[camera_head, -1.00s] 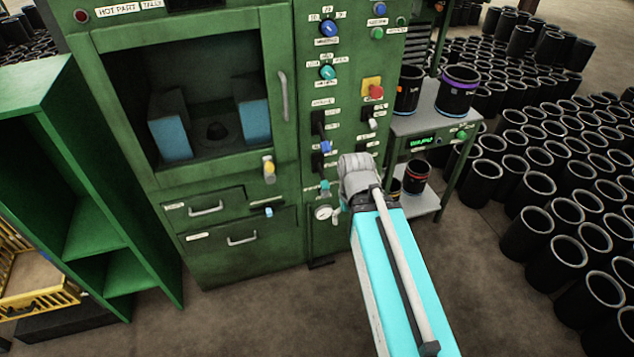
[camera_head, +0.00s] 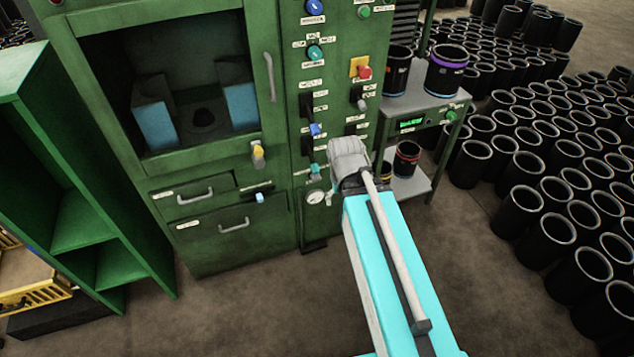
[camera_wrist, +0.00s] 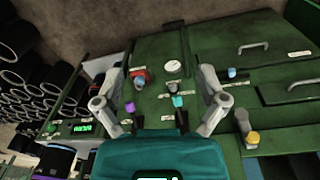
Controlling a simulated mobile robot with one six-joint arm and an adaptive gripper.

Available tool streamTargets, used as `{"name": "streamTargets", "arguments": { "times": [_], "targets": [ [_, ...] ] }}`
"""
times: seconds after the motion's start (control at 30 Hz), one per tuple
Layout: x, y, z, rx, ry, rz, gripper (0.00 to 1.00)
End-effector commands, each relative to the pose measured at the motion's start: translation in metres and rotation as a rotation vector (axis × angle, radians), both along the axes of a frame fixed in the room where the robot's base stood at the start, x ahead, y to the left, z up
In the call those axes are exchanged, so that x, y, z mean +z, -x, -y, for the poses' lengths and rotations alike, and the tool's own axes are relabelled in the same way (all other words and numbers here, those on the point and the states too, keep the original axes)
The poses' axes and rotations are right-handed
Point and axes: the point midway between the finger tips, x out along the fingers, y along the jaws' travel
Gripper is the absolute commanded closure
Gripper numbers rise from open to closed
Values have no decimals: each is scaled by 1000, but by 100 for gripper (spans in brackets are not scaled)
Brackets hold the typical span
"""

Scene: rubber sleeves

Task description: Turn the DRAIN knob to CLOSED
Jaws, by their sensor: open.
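The green machine's control panel (camera_head: 347,20) carries several knobs and switches with small white labels. The labels are too small to read, so I cannot tell which knob is DRAIN. In the head view my arm hides the panel's lower right part.
Left of the panel are a window opening, a yellow-tipped switch (camera_head: 258,152) and drawers with handles. A side table (camera_head: 440,98) holding black sleeves stands right of the panel. Many black sleeves (camera_head: 545,240) fill the floor at right. A green shelf (camera_head: 85,215) stands at left.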

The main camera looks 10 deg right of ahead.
Motion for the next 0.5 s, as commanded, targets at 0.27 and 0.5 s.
{"name": "streamTargets", "arguments": {
  "times": [0.27,0.5],
  "targets": [
    [-48,-35,29,-119,113,165,9],
    [-78,-68,55,-215,205,342,9]
  ]
}}
